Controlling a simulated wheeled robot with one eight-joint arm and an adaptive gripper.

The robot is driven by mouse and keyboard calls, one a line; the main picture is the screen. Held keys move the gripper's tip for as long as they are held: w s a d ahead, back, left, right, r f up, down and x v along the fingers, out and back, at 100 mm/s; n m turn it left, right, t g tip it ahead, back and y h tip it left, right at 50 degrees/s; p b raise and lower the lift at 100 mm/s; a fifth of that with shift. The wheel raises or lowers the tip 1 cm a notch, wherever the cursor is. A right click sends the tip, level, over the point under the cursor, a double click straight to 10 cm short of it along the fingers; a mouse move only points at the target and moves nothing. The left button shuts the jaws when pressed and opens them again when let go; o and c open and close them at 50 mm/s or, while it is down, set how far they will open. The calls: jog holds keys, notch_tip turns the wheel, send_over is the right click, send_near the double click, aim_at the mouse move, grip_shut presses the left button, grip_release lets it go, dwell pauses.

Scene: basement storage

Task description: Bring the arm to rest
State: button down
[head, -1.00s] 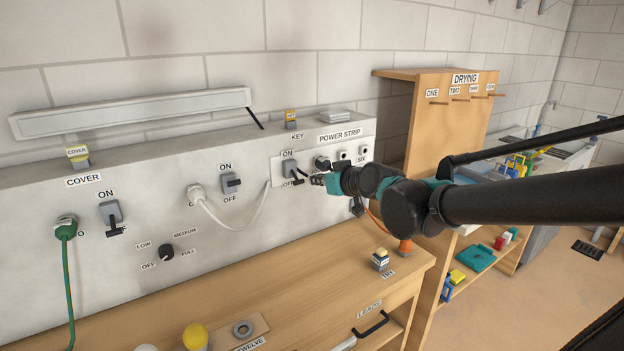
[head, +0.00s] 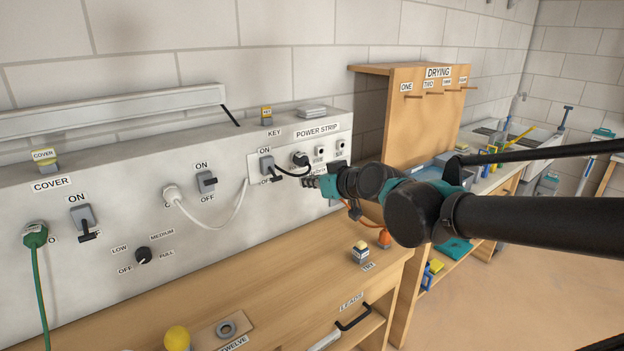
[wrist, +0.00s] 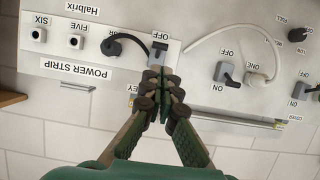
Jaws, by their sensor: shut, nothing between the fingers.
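My gripper (head: 308,182) is at the end of my arm, in front of the wall panel near the power strip (head: 316,150). In the wrist view my gripper (wrist: 162,82) is shut and its fingers meet with nothing between them. Just beyond the fingertips is the power strip's switch (wrist: 158,50); I cannot tell whether they touch. My arm reaches in from the right edge.
A wooden drying rack (head: 425,120) stands behind my arm. A white plug (head: 172,193) and a green plug (head: 35,235) sit in the panel. Open floor lies at lower right.

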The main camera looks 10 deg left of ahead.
jog(key=d+f+m+g+h, duration=0.2)
jog(key=d+f+m+h, duration=0.35)
jog(key=d+f, duration=1.35)
jog(key=s+d+f+m+g+h, duration=0.1)
jog(key=s+d+f+m+h, duration=0.1)
jog(key=s+d, duration=0.3)
jog(key=s+d+f+m+g+h, duration=0.1)
jog(key=s+d+f, duration=0.4)
jog(key=d, duration=0.6)
jog(key=shift+s+d+f+m+g+h, duration=0.25)
jog(key=shift+d+m+g+h, duration=0.15)
jog(key=shift+m+h, duration=0.4)
